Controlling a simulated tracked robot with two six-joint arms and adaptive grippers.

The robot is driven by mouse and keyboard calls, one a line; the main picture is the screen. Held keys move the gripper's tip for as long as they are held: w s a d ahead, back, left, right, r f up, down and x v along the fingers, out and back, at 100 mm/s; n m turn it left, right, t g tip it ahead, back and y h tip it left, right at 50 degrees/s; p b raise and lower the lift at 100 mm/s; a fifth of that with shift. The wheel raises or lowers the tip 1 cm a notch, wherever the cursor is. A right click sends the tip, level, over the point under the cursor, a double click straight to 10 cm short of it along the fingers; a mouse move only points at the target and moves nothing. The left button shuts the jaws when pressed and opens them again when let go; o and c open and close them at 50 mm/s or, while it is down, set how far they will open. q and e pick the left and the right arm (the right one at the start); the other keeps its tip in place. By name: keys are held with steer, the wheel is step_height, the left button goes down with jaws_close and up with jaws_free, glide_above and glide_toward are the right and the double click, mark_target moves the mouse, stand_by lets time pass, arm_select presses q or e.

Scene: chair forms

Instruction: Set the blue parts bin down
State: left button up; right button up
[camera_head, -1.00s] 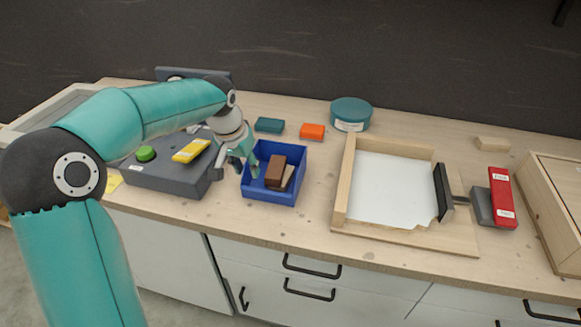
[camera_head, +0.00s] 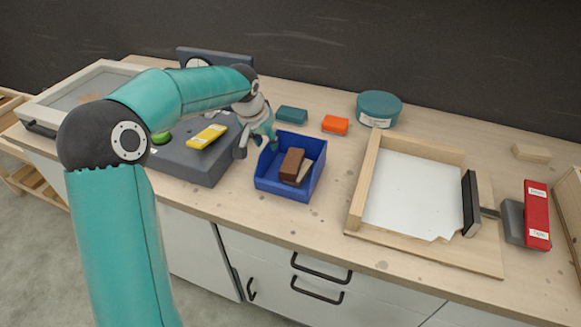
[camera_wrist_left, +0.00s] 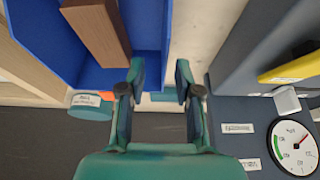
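The blue parts bin (camera_head: 283,190) stands on the wooden counter, upright, right of the grey device. It holds a brown block (camera_head: 291,164) and a paler block (camera_head: 304,172). My left gripper (camera_head: 261,142) is at the bin's left wall near its back corner. In the left wrist view the bin (camera_wrist_left: 60,45) fills the upper left. The fingers of my left gripper (camera_wrist_left: 160,80) are spread there, one on each side of the bin's wall, with visible gaps. The right gripper is not in view.
A teal box (camera_head: 292,114), an orange box (camera_head: 334,124) and a round teal tin (camera_head: 379,108) are behind. A wooden frame (camera_head: 362,185) stands to the right, with bare counter between.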

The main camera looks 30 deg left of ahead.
arm_select(q)
glide_above(269, 168)
steer(key=shift+w+a+f+p, duration=0.1)
steer(key=shift+a+f+p, duration=0.1)
steer(key=shift+f, duration=1.15)
steer(key=shift+w+a+f+p, duration=0.1)
steer(key=shift+f+p, duration=0.1)
steer(key=shift+f, duration=1.15)
jaws_close()
